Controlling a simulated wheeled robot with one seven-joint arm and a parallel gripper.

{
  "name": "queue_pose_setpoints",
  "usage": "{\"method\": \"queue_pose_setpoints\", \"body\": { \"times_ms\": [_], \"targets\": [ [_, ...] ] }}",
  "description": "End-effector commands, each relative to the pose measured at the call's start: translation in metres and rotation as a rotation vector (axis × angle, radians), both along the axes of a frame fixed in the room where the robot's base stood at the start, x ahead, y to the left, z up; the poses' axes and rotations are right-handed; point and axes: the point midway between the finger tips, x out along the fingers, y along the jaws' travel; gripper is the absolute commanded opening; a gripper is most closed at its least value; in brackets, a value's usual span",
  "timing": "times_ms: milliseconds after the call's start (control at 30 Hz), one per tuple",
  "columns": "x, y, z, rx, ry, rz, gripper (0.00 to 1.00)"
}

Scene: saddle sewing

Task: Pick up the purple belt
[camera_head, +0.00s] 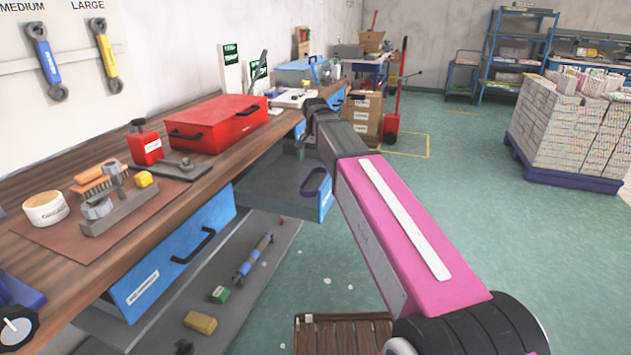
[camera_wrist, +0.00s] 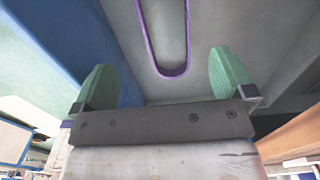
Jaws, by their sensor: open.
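My gripper (camera_wrist: 164,78) is open, with a green finger on either side of the loop and no visible contact.
The wooden workbench (camera_head: 200,190) runs along the left, with a red toolbox (camera_head: 217,123) on top. An open blue drawer (camera_head: 172,255) juts out beneath it. A lower shelf (camera_head: 255,285) holds small tools. The green floor (camera_head: 460,190) to the right is clear up to a loaded pallet (camera_head: 565,170).

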Motion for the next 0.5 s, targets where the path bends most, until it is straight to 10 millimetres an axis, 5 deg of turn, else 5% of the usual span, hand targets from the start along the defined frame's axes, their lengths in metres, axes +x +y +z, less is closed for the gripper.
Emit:
{"method": "queue_pose_setpoints", "body": {
  "times_ms": [200,500],
  "targets": [
    [0.0,0.0,-0.031,0.0,0.002,0.0,1.0],
    [0.002,0.002,-0.048,-0.001,0.001,0.0,1.0]
  ]
}}
